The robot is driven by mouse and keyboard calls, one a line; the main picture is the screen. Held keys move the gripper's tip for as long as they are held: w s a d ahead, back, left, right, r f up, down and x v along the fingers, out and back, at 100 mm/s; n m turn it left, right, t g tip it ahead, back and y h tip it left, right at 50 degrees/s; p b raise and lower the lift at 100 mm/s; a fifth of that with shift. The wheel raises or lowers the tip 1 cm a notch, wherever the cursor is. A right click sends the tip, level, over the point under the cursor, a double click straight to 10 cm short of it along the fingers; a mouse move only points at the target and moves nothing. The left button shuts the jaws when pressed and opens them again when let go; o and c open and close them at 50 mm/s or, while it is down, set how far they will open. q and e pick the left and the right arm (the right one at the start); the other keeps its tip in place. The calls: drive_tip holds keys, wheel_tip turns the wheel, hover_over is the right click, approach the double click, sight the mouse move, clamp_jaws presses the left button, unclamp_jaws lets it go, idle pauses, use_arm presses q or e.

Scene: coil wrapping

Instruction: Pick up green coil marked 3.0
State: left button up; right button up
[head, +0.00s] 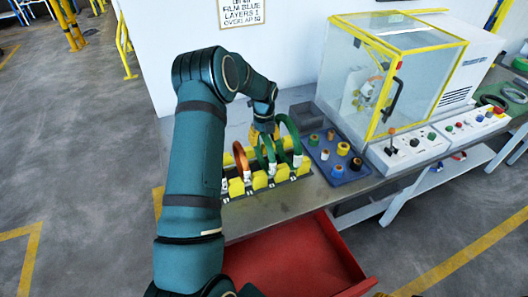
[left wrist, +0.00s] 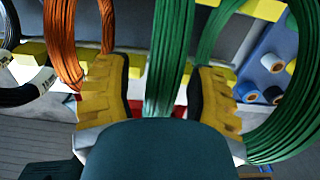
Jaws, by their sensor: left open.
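My left gripper (head: 263,132) is at the coil rack (head: 290,187) on the bench, and its arm hides part of the rack. In the left wrist view the left gripper (left wrist: 158,80) is open, with one yellow finger on each side of a green coil (left wrist: 170,45). Gaps show on both sides, so it is not clamped. A second, larger green coil (left wrist: 292,128) hangs to the right of the fingers. An orange coil (left wrist: 62,45) is to the left, close to the left finger. The tag marks are too small to read. My right gripper is not clearly in view.
A dark coil (left wrist: 22,95) is at the left. A blue tray of small spools (head: 338,160) stands right of the rack. A yellow-framed clear enclosure (head: 410,75) is behind it. A red drawer (head: 300,262) stands open below the bench.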

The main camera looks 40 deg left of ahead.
use_arm(q)
clamp_jaws()
drive_tip(key=shift+r, duration=0.1)
